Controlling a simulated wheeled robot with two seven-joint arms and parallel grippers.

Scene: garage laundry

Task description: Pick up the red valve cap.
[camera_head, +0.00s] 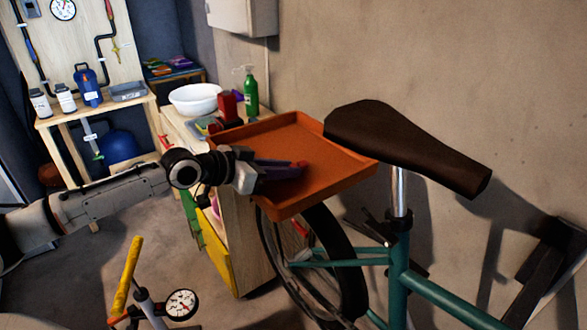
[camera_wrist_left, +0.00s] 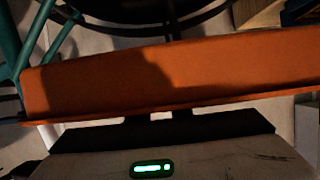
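The orange tray (camera_head: 330,160) is beside the bicycle saddle; its orange wall also fills the middle of the left wrist view (camera_wrist_left: 220,70). My left gripper (camera_head: 300,168) reaches in from the left, its dark fingers over the tray's left part. The fingers look close together, but their gap is not clear. A small reddish spot shows at the fingertips; I cannot tell whether it is the red valve cap. I see no cap clearly elsewhere. In the left wrist view the gripper's body is at the bottom and the fingertips are hidden. My right gripper is out of view.
A bicycle with a brown saddle (camera_head: 400,145) and teal frame (camera_head: 400,270) stands right of the tray. Behind the tray are a white basin (camera_head: 195,98) and green bottle (camera_head: 251,92). A pump with a yellow handle (camera_head: 128,275) stands at lower left.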

